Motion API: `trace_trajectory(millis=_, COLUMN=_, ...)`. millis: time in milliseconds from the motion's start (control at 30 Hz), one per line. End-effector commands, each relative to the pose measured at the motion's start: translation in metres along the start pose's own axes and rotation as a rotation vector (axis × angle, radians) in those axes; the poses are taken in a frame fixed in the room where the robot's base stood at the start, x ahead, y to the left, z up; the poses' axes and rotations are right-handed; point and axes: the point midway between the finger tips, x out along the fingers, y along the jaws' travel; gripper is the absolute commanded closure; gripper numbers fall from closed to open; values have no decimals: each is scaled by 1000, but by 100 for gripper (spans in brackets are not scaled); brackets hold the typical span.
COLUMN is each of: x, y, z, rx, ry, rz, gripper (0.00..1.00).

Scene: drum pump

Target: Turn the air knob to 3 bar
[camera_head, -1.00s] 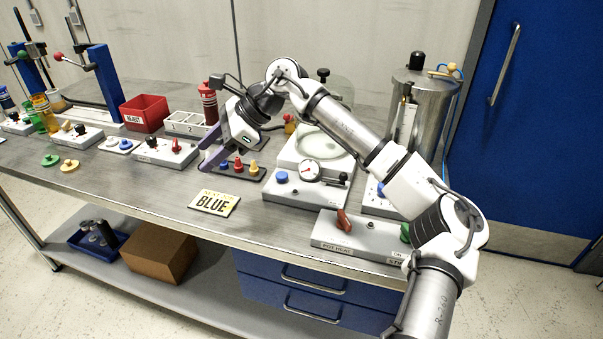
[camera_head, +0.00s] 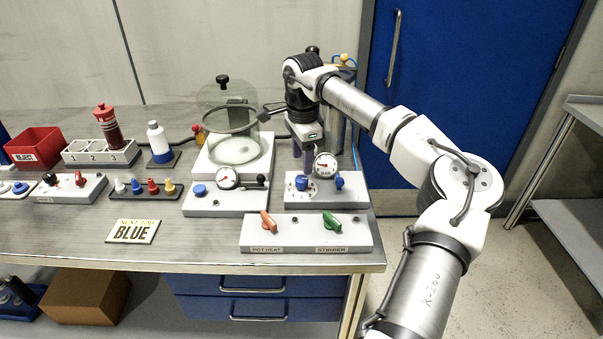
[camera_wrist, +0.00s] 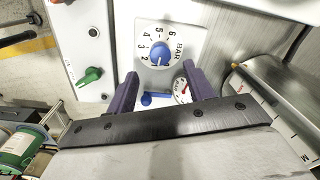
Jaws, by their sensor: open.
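The air knob (camera_wrist: 161,54) is a round blue knob on a white dial marked BAR, with numbers from 2 up to 6 around it. Its pale mark seems to point toward the lower side of the dial in the wrist view; the exact setting is too small to read. In the head view the air knob (camera_head: 301,183) is on the grey-white panel at the right. My gripper (camera_wrist: 160,70) is open and empty, its purple fingers on either side of the knob in the wrist view. In the head view my gripper (camera_head: 303,158) is above and behind the knob; contact cannot be told.
A round gauge (camera_head: 326,164) and a blue lever (camera_head: 340,182) are just right of the knob. A panel with a red pot heat knob (camera_head: 267,221) and green stirrer knob (camera_head: 332,221) lies in front. A metal drum (camera_wrist: 275,100) stands close by.

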Motion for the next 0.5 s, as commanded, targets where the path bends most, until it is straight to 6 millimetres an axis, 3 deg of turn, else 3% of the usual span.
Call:
trace_trajectory(millis=200, x=39, y=0, z=1, rx=-1, ry=-3, rz=2, gripper=48)
trace_trajectory(millis=500, x=63, y=0, z=1, rx=-1, ry=-2, rz=0, gripper=48)
